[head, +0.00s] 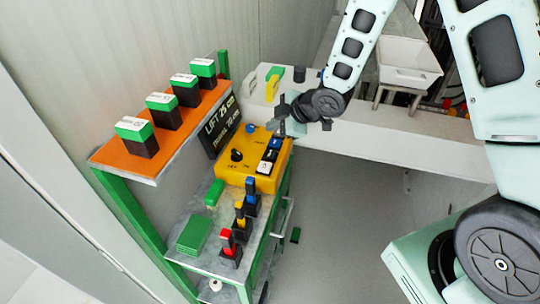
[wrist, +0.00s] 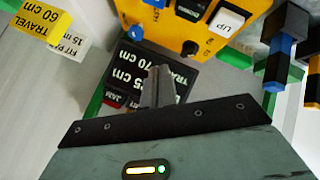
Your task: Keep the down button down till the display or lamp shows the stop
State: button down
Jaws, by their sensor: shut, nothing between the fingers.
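The yellow control box (head: 235,176) stands on the green-framed cart and also fills the top of the wrist view (wrist: 172,30). It carries a white UP button (wrist: 226,22), a black button (wrist: 190,9) with unreadable lettering, and a blue button (head: 277,143). Which one is the down button I cannot read. The dark display (head: 219,125) reads LIFT 25 cm and 70 cm; in the wrist view (wrist: 178,82) a red JAM label (wrist: 115,99) shows along its edge. My gripper (head: 283,130) is shut and empty near the box's far end; whether it touches anything is unclear.
An orange shelf (head: 165,128) with several green-topped black blocks stands left. Red, yellow and blue-marked posts (head: 240,220) stand on the cart's lower shelf in front of the box. A white bench (head: 400,135) lies behind my arm.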

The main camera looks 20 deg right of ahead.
aim_at(274, 154)
notch_tip(274, 154, down, 7)
jog(key=b, duration=0.5)
jog(key=shift+f, duration=0.15)
dwell(1.7)
jog(key=shift+f+b, duration=0.3)
jog(key=shift+b, duration=0.3)
jog(key=shift+f+b, duration=0.45)
jog(key=shift+f, duration=0.1)
dwell(0.3)
jog(key=shift+r, duration=0.15)
dwell(2.5)
jog(key=shift+r+p, duration=0.7)
jog(key=shift+r, duration=0.15)
jog(key=shift+r+p, duration=1.9)
jog(key=shift+r, duration=0.6)
